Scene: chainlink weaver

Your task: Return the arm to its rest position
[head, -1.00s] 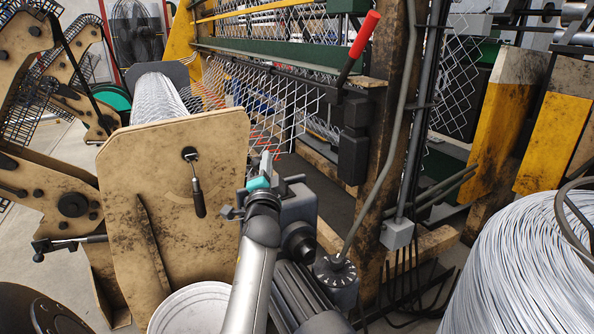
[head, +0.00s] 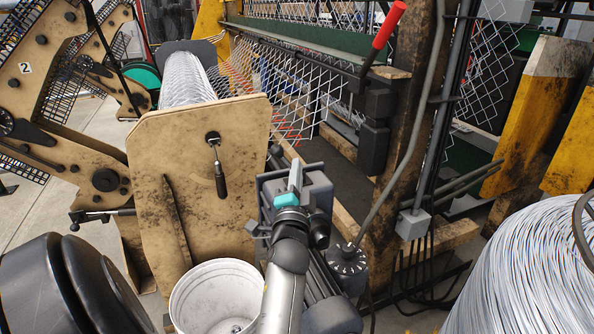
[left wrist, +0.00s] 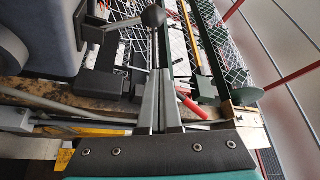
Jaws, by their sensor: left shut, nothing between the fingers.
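My left arm comes up from the bottom middle of the head view. Its gripper (head: 295,174) has a teal band below slim grey fingers, which are shut with nothing between them. The gripper is just right of the worn tan side plate (head: 180,180) of the mesh roll, in front of the weaving machine. In the left wrist view the two fingers (left wrist: 162,78) lie side by side, pointing at the machine's frame and mesh. I cannot tell from the views how far they are from it. My right gripper is in neither view.
A white bucket (head: 205,275) stands just left of my arm. A large wire coil (head: 530,260) is at the right. A grey control box with a dial (head: 348,258) is close to the right. A red-handled lever (head: 385,30) sticks up behind. Black rounded forms (head: 75,285) fill the lower left.

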